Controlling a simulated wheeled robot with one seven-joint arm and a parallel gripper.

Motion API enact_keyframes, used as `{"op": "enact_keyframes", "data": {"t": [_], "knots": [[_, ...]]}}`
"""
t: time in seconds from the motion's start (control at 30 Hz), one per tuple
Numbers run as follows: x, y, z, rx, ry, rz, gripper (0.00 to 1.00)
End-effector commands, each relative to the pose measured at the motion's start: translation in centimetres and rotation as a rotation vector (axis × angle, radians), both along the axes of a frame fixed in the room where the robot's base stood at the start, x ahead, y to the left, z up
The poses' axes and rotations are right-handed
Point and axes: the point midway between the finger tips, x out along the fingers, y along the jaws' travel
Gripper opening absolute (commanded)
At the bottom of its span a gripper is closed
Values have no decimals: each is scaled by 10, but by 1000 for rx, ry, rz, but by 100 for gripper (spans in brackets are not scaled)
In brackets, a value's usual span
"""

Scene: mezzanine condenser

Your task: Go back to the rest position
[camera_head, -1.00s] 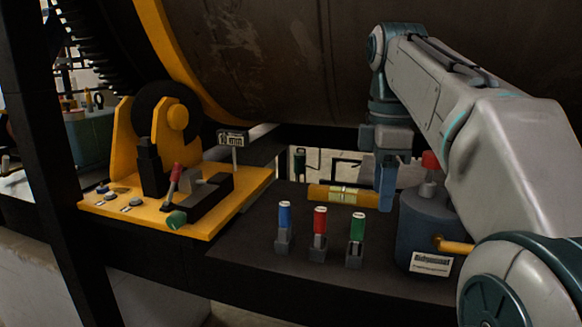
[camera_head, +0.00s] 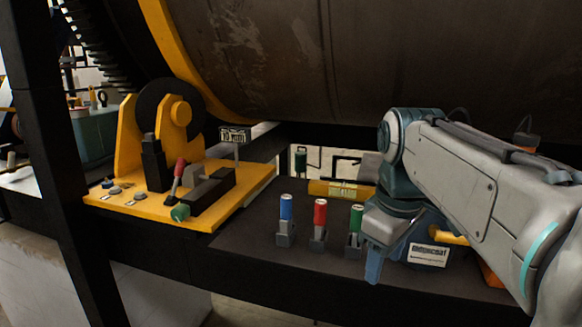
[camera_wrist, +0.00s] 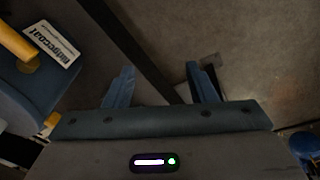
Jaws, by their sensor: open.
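My gripper (camera_head: 373,268) is at the front edge of the dark bench, in front of the blue canister and close to the green-topped holder. In the wrist view my gripper (camera_wrist: 160,85) has its two blue fingers apart with nothing between them. Below them are the bench edge and the bare floor. In the head view the arm hides most of the canister.
The blue canister (camera_wrist: 40,85) has a white label and yellow spout. Blue (camera_head: 286,208), red (camera_head: 319,213) and green (camera_head: 356,217) cylinders stand in holders. A yellow level (camera_head: 335,189) lies behind them. A yellow fixture plate (camera_head: 150,209) is at left.

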Motion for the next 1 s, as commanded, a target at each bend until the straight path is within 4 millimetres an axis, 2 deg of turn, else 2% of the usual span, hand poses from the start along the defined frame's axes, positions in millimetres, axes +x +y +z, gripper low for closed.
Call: {"op": "enact_keyframes", "data": {"t": [0.03,0.3,0.5,0.67,1.0], "knots": [[-11,0,-16,11,-15,-68,51],[-58,0,-101,101,-115,-467,51],[-84,0,-146,162,-160,-664,51],[-91,0,-158,183,-173,-723,51],[-91,0,-158,183,-173,-723,51]]}}
